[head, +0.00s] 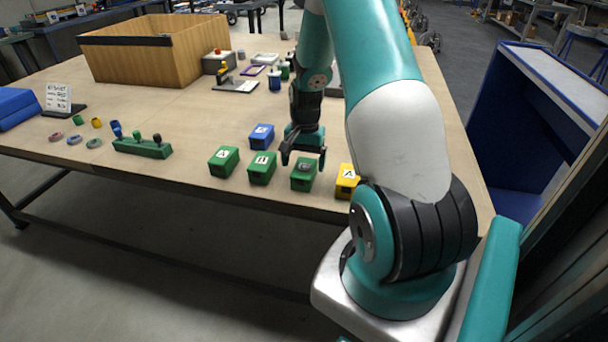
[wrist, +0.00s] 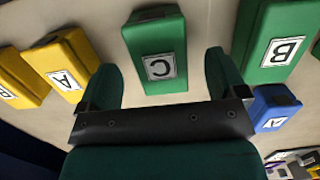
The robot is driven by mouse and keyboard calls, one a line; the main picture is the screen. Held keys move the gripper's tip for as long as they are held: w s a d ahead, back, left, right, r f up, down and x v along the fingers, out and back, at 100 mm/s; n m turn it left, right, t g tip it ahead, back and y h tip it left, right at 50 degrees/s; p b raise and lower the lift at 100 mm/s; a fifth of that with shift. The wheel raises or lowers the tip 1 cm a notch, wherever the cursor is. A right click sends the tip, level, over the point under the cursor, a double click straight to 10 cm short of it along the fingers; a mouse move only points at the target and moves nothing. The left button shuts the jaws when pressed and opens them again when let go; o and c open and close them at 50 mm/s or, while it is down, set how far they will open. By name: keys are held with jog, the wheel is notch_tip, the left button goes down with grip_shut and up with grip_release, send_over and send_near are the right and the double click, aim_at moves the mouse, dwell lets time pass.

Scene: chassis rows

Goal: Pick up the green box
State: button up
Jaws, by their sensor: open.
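Three green boxes stand in a row near the table's front edge: one marked A (head: 222,163), one marked B (head: 261,172), and a third (head: 303,182) at the right. In the wrist view the third green box (wrist: 157,30) shows a C label, and the B box (wrist: 268,50) is to its right. My gripper (head: 304,160) is open and empty, above and just behind the C box in the head view. In the wrist view its fingers (wrist: 162,80) are spread to either side of the C box's near end; I cannot tell whether they touch it.
A blue box (head: 262,136) stands behind the green row. A yellow box (head: 346,182) is right of the C box, partly hidden by my arm; the wrist view shows two yellow boxes. A green block with knobs (head: 143,149) is left. A wooden bin (head: 190,55) stands at the back.

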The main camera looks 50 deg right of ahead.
aim_at(305, 167)
jog(key=shift+f, duration=2.25)
jog(key=shift+f, duration=0.25)
jog(key=shift+d, duration=0.1)
jog(key=c, duration=1.2)
jog(key=shift+r, duration=0.1)
